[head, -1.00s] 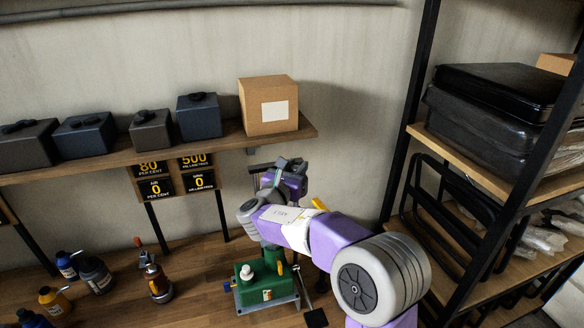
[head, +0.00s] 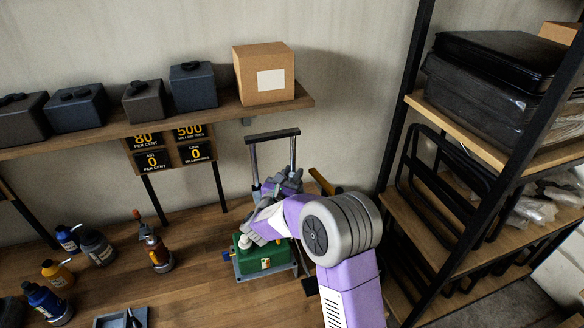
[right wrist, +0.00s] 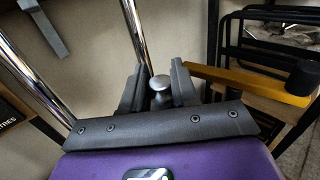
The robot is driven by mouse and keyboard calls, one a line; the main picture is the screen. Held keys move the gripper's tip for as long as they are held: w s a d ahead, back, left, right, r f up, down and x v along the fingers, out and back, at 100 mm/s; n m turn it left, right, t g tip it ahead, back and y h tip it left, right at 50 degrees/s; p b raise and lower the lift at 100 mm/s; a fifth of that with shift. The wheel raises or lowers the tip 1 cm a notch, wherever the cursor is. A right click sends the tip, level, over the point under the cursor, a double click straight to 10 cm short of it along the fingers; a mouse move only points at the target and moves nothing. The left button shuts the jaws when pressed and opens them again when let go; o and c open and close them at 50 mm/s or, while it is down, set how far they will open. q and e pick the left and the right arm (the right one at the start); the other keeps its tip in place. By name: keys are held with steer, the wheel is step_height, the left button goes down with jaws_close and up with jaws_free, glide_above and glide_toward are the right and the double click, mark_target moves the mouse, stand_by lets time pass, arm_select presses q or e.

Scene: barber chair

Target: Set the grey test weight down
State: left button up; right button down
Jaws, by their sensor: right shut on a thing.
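My right gripper (head: 283,187) is at the back of the bench, in front of a stand with two chrome posts and a dark top bar (head: 272,136). In the right wrist view its two dark jaws (right wrist: 159,88) are shut on the small rounded grey knob (right wrist: 158,83) of the test weight. The rest of the weight is hidden behind the jaws, and I cannot tell whether it touches anything below. In the head view the weight cannot be made out behind my gripper and arm. My left gripper is not in view.
A green machine (head: 264,258) stands just below my gripper. A yellow bar (head: 322,182) with a black end (right wrist: 304,77) lies close to its right. Bottles (head: 97,247) and an orange-and-grey tool (head: 157,249) stand left. A wall shelf (head: 160,124) carries boxes; a black-framed rack stands right.

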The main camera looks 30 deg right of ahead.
steer(key=shift+r, duration=0.2)
steer(key=c, duration=1.3)
jaws_free()
steer(key=shift+s+f, duration=0.1)
steer(key=shift+f, duration=0.2)
steer(key=o, duration=0.4)
steer(key=shift+o, duration=0.2)
steer(key=shift+r, duration=0.1)
steer(key=shift+r, duration=0.15)
steer(key=b+v, duration=0.2)
steer(key=v, duration=1)
